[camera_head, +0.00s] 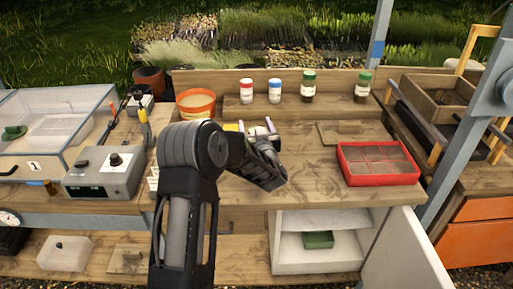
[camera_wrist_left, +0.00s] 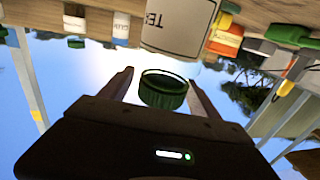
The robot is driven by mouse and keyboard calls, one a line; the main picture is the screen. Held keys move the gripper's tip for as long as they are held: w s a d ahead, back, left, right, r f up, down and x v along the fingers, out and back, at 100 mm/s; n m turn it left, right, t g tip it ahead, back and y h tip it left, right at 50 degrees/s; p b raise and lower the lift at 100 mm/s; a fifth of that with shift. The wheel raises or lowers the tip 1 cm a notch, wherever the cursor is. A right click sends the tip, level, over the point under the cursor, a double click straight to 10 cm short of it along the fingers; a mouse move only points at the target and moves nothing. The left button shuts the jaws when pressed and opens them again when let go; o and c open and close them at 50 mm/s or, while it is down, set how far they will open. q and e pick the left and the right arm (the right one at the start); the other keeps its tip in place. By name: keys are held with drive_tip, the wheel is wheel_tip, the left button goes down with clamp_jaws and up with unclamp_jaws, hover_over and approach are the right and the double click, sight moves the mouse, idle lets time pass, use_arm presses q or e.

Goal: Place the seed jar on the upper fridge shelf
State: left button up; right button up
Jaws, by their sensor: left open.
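In the left wrist view, a green lid (camera_wrist_left: 163,90) sits between the fingertips of my left gripper (camera_wrist_left: 163,88), which is open. A large white-labelled container (camera_wrist_left: 180,22) with letters starting "TE" is close beyond it; I cannot tell whether the lid belongs to it or whether it is the seed jar. In the head view my left gripper (camera_head: 264,140) is over the middle of the bench, and the arm hides what is under it. The white fridge (camera_head: 318,264) stands open below the bench at right. My right gripper is not in view.
An orange tub (camera_head: 196,104) is behind the arm. A red tray (camera_head: 378,179) lies at right. The fridge door (camera_head: 408,255) is swung open to the right.

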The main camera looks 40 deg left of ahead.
use_arm(q)
drive_tip(key=shift+c, duration=0.5)
clamp_jaws()
idle(0.5)
